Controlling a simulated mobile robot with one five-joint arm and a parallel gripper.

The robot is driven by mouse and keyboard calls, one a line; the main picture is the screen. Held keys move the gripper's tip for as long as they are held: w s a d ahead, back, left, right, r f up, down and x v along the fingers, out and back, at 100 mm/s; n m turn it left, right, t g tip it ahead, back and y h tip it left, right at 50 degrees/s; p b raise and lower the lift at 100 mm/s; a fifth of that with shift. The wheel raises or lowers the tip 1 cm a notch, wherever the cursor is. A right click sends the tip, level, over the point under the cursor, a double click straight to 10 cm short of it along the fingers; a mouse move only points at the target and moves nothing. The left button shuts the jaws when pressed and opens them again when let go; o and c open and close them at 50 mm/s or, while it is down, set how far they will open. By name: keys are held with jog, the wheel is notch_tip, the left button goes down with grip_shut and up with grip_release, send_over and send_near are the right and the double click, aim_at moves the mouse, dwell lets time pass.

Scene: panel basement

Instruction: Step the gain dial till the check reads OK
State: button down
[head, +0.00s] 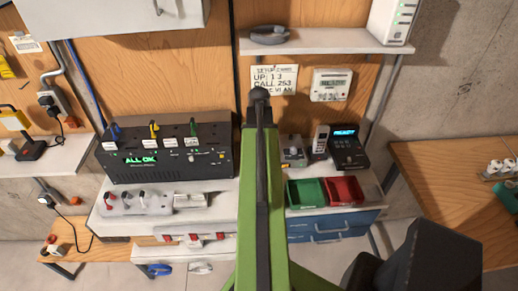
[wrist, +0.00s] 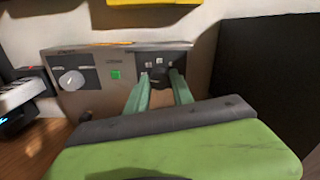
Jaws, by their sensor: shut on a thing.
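My gripper (wrist: 162,82) is shut on a small dark knob (wrist: 160,77) on the front of a grey box (wrist: 105,68) in the wrist view. Its two green fingers lie on either side of the knob. Tiny marks sit above the knob, too small to read. In the head view my arm hides the gripper and the knob. A black unit (head: 205,165) there has a lit green display (head: 141,160) that reads ALL OK.
A green tray (head: 305,193) and a red tray (head: 344,190) stand right of my arm. Behind them is a dark device with a blue display (head: 345,133) reading READY. A shelf (head: 325,47) hangs above. A strip with several switches (head: 135,201) lies at the left.

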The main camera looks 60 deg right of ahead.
dwell(0.4)
jog(key=c, duration=1.1)
grip_release()
notch_tip(320, 180, up, 8)
jog(key=p, duration=0.7)
jog(key=shift+f+p, duration=0.1)
jog(key=shift+p, duration=0.3)
jog(key=shift+f, duration=0.1)
